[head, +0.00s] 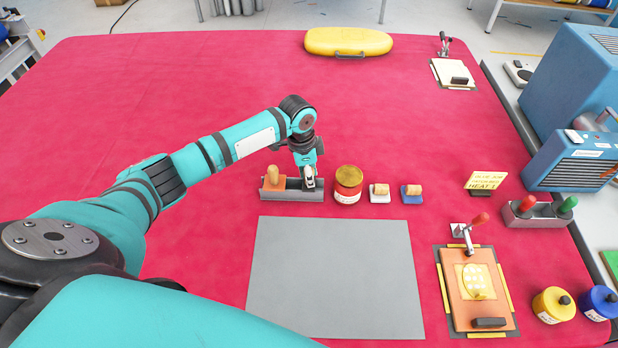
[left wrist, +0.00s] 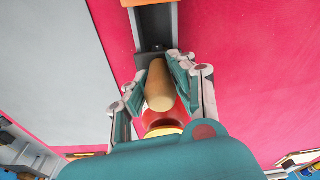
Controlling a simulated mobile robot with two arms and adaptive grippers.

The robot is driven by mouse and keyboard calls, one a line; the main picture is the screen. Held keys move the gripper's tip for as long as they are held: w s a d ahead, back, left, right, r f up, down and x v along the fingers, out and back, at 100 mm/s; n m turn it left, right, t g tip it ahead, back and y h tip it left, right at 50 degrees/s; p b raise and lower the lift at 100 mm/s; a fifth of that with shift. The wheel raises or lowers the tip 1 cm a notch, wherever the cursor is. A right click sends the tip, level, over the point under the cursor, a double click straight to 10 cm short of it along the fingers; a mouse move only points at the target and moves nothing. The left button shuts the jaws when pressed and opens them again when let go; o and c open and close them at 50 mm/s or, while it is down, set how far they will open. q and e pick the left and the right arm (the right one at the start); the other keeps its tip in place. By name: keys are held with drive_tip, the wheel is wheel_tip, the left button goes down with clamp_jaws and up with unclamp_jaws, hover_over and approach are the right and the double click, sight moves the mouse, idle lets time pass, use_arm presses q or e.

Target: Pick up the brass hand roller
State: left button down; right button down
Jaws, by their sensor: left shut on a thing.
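My left gripper (head: 308,178) is lowered over the right part of a grey stand (head: 290,196). In the left wrist view its fingers (left wrist: 157,82) are shut on a tan wooden handle (left wrist: 158,88), which I take to be that of the brass hand roller. The roller's brass part is hidden, and I cannot tell whether it touches the stand. An orange tool with an upright wooden handle (head: 272,175) sits in the left part of the same stand. My right gripper is not in view.
A red jar with a yellow lid (head: 348,185) stands close to the right of the stand, with small wood-topped blocks (head: 379,193) beyond. A grey sheet (head: 335,275) lies in front. An orange clamped board (head: 472,285) is at right.

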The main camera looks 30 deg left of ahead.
use_arm(q)
drive_tip(key=shift+r, duration=0.1)
drive_tip(key=shift+w+r, duration=0.1)
drive_tip(key=shift+r, duration=0.15)
wheel_tip(320, 180, up, 9)
drive_tip(key=shift+r+b, duration=0.2)
drive_tip(key=shift+b, duration=0.8)
